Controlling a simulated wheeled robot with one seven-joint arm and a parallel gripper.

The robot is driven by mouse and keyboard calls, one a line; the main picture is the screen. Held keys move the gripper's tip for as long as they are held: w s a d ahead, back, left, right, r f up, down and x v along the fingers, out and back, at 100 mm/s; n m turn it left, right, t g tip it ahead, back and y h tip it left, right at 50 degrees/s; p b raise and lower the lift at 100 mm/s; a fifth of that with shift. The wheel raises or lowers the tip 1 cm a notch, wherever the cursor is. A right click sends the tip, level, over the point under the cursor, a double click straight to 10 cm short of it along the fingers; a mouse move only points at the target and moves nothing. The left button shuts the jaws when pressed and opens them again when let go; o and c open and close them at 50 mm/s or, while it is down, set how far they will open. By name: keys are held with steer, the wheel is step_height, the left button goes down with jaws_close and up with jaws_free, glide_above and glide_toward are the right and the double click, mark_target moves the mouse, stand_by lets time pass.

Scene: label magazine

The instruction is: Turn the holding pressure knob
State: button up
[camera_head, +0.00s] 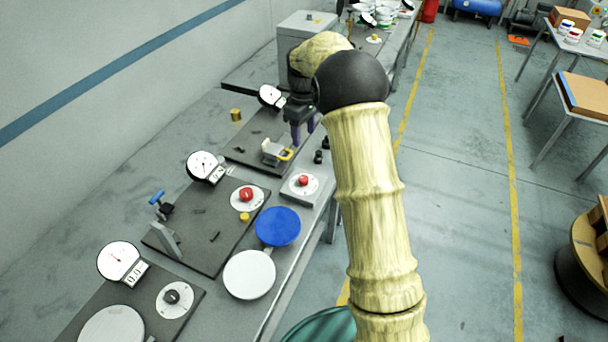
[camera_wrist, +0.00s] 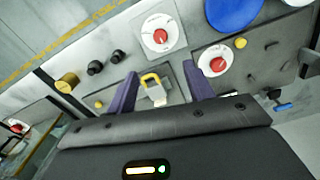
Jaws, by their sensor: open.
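No label reading "holding pressure" is legible, so I cannot tell which knob is meant. One red knob on a white dial (camera_head: 303,182) sits on a small plate near the bench's front edge; it also shows in the wrist view (camera_wrist: 159,35). Another red knob on a white dial (camera_head: 246,196) is on the middle dark board, also in the wrist view (camera_wrist: 217,64). A black knob on a white dial (camera_head: 172,297) is on the nearest board. My gripper (camera_head: 302,128) is open and empty, its purple fingers above the far board. The wrist view shows both fingers (camera_wrist: 160,88), apart from both red knobs.
A grey block with a yellow handle (camera_head: 275,152) stands below my gripper, appearing between the fingers in the wrist view (camera_wrist: 152,88). Two black knobs (camera_head: 320,152) are beside it. Gauges (camera_head: 203,166) stand along the boards. A blue disc (camera_head: 278,226) and a white disc (camera_head: 249,274) lie nearer.

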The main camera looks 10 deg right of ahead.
mark_target(304, 178)
stand_by(0.3)
step_height(304, 178, down, 17)
steer(key=p, duration=0.4)
steer(key=shift+f, duration=0.2)
steer(key=c, duration=1)
